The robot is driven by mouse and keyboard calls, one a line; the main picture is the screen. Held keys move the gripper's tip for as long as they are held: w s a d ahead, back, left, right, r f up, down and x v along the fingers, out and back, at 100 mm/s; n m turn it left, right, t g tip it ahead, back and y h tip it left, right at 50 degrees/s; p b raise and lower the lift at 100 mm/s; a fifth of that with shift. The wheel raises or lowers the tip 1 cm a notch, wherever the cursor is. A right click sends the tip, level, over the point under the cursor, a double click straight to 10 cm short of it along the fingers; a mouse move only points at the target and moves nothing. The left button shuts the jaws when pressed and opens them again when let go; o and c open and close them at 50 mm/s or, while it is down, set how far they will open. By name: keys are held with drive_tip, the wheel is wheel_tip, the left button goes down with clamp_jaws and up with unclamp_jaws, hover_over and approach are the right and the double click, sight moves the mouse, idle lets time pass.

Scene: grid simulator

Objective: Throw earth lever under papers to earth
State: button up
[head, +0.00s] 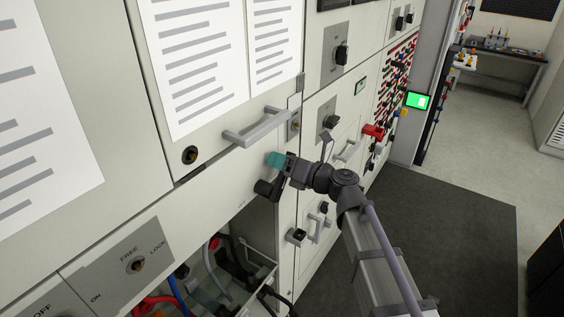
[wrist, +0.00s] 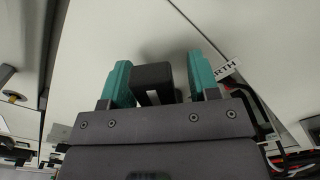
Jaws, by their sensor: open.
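The earth lever is a black handle (head: 266,189) on the light cabinet front, below the papers (head: 190,55) in the head view. In the wrist view its dark block-like end (wrist: 153,76) sits between my two teal fingers, with a gap on each side. A partly hidden label ending in "RTH" (wrist: 228,70) is beside the right finger. My gripper (wrist: 159,62) is open around the lever and not clamped on it. In the head view one teal fingertip (head: 276,159) shows just above the handle. The lever's pivot is hidden.
A grey door handle (head: 258,128) and a round black lock (head: 190,155) are just above. Below is an open compartment (head: 225,275) with red, blue and black cables. A FREE/LOCK key switch (head: 136,264) is lower left. Dark floor mat (head: 430,240) lies clear at right.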

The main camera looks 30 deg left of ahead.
drive_tip(key=shift+d, duration=0.15)
drive_tip(key=s+d, duration=0.1)
drive_tip(key=d, duration=0.9)
drive_tip(key=shift+s+d, duration=0.25)
